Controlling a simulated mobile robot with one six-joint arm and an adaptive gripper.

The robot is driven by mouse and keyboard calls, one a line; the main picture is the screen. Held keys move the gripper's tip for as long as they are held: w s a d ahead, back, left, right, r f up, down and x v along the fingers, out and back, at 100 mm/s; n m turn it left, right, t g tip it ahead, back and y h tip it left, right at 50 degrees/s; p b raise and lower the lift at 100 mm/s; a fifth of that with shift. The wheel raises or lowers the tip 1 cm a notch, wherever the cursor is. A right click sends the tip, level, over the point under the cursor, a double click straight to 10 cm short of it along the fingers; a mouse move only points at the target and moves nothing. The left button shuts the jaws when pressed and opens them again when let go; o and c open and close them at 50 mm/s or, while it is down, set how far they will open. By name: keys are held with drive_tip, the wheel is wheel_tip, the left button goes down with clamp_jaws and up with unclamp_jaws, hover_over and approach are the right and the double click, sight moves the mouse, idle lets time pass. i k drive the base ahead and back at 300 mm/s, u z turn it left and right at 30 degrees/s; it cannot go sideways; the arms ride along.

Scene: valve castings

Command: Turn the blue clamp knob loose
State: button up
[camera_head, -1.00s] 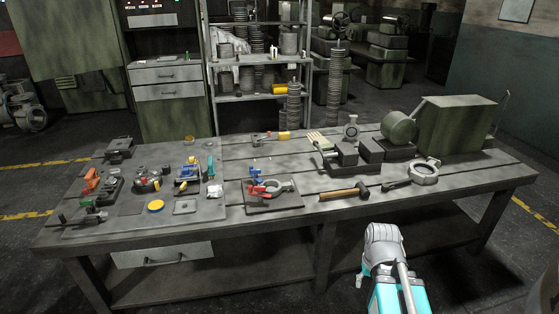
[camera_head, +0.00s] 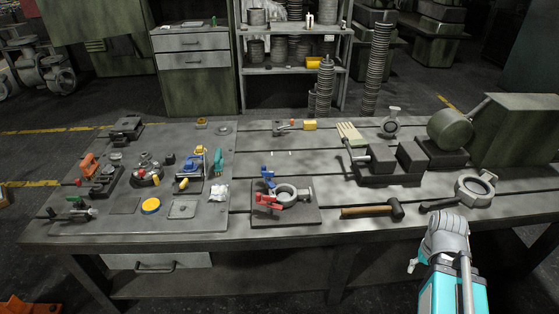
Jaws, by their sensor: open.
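A blue clamp knob (camera_head: 267,173) stands at the back left of a dark square plate (camera_head: 310,217) near the middle of the bench, in the head view. A grey ring-shaped casting (camera_head: 286,190) lies on this plate, with a red clamp part (camera_head: 269,204) at its front left. Whether the blue knob touches the casting is too small to tell. My gripper (camera_head: 414,265) shows only in part at the lower right, beside my grey and turquoise arm. It is open, in front of the bench and well away from the knob. Most of its fingers are hidden.
A wooden-handled hammer (camera_head: 371,211) lies right of the plate. Another ring casting (camera_head: 474,187) and a dark vise (camera_head: 390,160) are further right. A left fixture board (camera_head: 125,206) holds several small clamps and a yellow disc (camera_head: 151,205). Bare bench lies behind the plate.

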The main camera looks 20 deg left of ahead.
sight(268, 175)
drive_tip(key=u, duration=0.35)
drive_tip(key=i, duration=0.95)
drive_tip(key=u, duration=0.55)
drive_tip(key=k, duration=0.9)
drive_tip(key=u, duration=0.15)
drive_tip(key=i, duration=0.6)
